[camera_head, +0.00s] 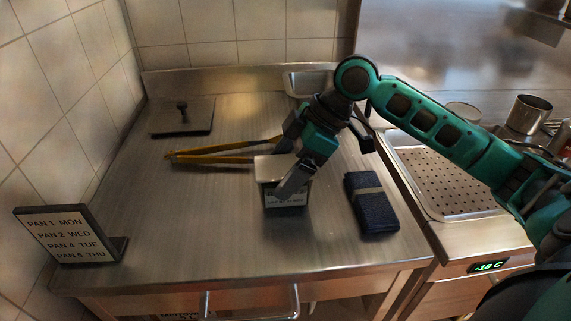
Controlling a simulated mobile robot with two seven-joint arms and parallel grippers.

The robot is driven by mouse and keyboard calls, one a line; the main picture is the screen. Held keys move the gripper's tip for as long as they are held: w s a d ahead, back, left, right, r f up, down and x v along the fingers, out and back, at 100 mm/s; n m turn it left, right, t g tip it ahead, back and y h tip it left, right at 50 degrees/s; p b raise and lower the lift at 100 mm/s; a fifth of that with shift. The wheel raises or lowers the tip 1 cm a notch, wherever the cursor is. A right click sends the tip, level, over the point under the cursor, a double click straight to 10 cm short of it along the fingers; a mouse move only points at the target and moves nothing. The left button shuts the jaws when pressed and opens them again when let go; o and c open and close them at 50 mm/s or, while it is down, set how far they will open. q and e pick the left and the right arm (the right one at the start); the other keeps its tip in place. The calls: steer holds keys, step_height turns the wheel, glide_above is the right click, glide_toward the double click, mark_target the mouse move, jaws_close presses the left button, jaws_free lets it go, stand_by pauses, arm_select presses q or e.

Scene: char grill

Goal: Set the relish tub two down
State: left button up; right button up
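The relish tub (287,204) is a small dark box with a pale top and a white label on its front. It is at the middle of the steel counter, towards the front; the label's small print is too blurred to read. My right gripper (283,182) reaches in from the right, above the tub. One grey finger slants down across the tub's top and front; the other finger is hidden. I cannot tell whether it grips the tub, or whether the tub touches the counter. My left gripper is not in view.
Yellow tongs (210,156) lie behind the tub. A dark folded cloth (371,205) lies to its right. A dark plate with a knob (183,118) sits at back left. A sign listing pans and days (68,236) stands front left. A perforated tray (450,177) is at right.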

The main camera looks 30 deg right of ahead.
steer(key=shift+o, duration=0.8)
steer(key=p+v, duration=0.1)
steer(key=v, duration=1.1)
steer(key=shift+r, duration=0.15)
steer(key=shift+s, duration=0.1)
